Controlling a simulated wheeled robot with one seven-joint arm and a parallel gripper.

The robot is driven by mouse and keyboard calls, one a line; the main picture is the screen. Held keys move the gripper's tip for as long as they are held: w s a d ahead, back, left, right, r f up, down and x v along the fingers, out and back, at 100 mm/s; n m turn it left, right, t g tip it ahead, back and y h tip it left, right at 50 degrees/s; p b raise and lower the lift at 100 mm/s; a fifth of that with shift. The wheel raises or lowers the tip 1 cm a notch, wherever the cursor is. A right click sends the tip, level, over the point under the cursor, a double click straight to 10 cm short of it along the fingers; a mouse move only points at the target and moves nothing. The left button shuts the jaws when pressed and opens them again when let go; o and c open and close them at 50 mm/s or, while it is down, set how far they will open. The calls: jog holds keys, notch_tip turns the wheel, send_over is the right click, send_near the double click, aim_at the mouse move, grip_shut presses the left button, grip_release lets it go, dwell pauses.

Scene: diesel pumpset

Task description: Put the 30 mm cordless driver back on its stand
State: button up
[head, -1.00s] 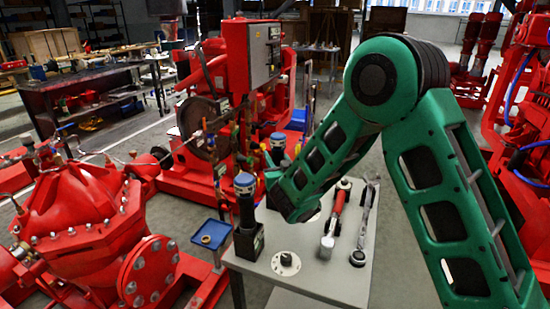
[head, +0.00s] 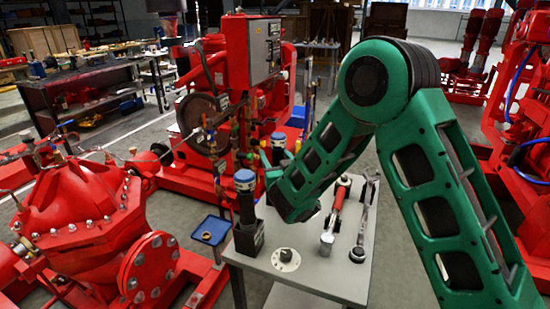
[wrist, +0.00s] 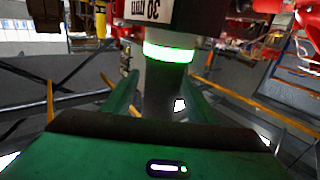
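The 30 mm cordless driver (wrist: 165,12) shows in the wrist view with an upside-down "30 mm" label, a glowing green ring and a grey neck. My gripper (wrist: 165,100) has its green fingers on both sides of that neck and appears shut on it. A similar blue-capped driver (head: 245,190) stands upright on a black block (head: 249,239) at the table's left edge. I cannot tell which spot is the 30 mm driver's stand.
The grey table (head: 320,275) carries a white disc (head: 286,259) with a dark centre, a red-handled tool (head: 338,200) and a long metal wrench (head: 363,230). A blue tray (head: 211,231) is left of it. Red pump machinery (head: 90,220) fills the left.

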aim_at(278, 162)
jog(key=shift+s+f, duration=0.1)
jog(key=shift+v, duration=1.75)
jog(key=v, duration=0.6)
jog(key=shift+s, duration=0.35)
jog(key=shift+d, duration=0.15)
